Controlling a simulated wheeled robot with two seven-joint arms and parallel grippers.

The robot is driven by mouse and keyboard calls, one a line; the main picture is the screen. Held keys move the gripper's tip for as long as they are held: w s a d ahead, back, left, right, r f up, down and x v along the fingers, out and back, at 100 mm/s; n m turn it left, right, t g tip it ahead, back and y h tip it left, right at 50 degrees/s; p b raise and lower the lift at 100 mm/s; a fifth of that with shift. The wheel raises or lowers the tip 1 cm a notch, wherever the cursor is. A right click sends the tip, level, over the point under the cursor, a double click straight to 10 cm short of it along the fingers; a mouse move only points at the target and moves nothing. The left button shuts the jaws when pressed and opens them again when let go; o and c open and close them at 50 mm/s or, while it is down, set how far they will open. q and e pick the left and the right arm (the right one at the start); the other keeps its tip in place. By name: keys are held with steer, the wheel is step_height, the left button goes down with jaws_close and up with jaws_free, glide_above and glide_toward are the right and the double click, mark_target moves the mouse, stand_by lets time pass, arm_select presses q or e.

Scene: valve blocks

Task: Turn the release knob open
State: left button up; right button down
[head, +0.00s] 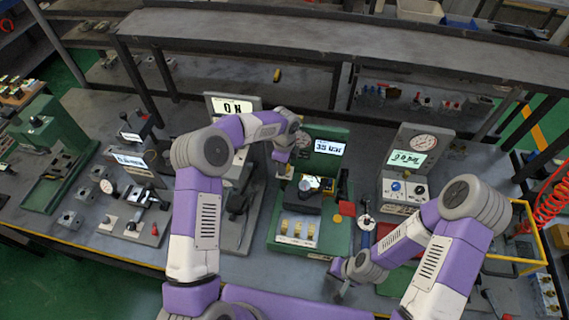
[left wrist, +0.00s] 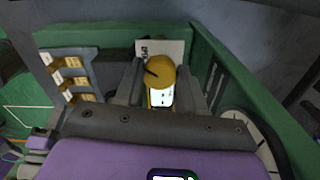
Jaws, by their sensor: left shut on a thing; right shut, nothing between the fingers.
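The release knob (left wrist: 162,72) is yellow-orange and round, with a dark pointer line on its top, in the left wrist view. My left gripper (left wrist: 162,84) has one finger on each side of it and is shut on it. A white label with dark letters (left wrist: 146,50) stands just behind the knob, partly covered by it. In the head view my left gripper (head: 284,168) reaches down at the left side of the green test stand (head: 334,160); the knob is hidden there. My right gripper (head: 341,290) is shut and empty near the front edge of the bench.
The stand has a lit display (head: 329,148) reading about 35 bar and a tray of brass-coloured blocks (head: 298,228). A round gauge (left wrist: 250,135) is close to my left gripper. Grey stations (head: 404,160) stand on both sides.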

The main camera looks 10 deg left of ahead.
arm_select(q)
steer(key=shift+r, duration=0.1)
steer(key=o, duration=1.1)
steer(key=shift+c, duration=0.2)
step_height(320, 180, up, 8)
steer(key=shift+f, duration=0.2)
